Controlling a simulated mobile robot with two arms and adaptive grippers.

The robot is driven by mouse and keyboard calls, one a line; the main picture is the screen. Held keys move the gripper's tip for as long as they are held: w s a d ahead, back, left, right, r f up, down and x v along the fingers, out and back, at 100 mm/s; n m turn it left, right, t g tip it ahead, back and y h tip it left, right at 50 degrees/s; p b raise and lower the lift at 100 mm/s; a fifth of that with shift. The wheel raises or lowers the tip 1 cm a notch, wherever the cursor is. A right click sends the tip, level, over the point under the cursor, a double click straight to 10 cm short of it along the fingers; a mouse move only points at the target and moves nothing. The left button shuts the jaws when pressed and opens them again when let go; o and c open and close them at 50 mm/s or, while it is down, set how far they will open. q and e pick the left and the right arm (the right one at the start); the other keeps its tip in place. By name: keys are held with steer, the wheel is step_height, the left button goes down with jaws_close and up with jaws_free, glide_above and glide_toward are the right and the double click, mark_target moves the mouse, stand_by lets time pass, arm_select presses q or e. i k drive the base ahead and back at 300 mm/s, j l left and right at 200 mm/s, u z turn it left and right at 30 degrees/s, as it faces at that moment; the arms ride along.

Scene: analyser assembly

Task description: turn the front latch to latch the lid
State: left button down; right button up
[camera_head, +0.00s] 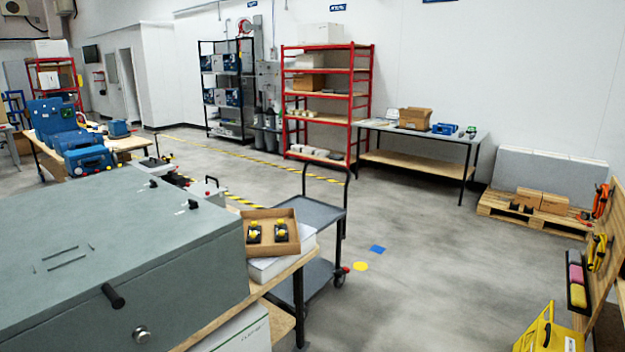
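A large grey-green metal box (110,255) fills the lower left of the head view, and its flat lid looks closed. A black cylindrical handle (113,295) sticks out at the lid's near edge, tilted down to the right. A round silver knob or lock (141,335) is on the front face below it. I cannot tell for sure which of the two is the front latch, or whether it is latched. Two small black pegs stand at the far edge of the lid. Neither of my grippers is in view.
A cardboard tray (290,216) with black and yellow parts sits on a white box on the bench beside the metal box. A grey trolley (325,214) stands just behind. Open floor lies to the right, with a yellow object (548,335) at the lower right.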

mark_target(193, 203)
steer(key=i+l+u, duration=0.2)
steer(key=i, duration=0.3)
steer(key=i+l+u, duration=0.2)
steer(key=i, duration=0.25)
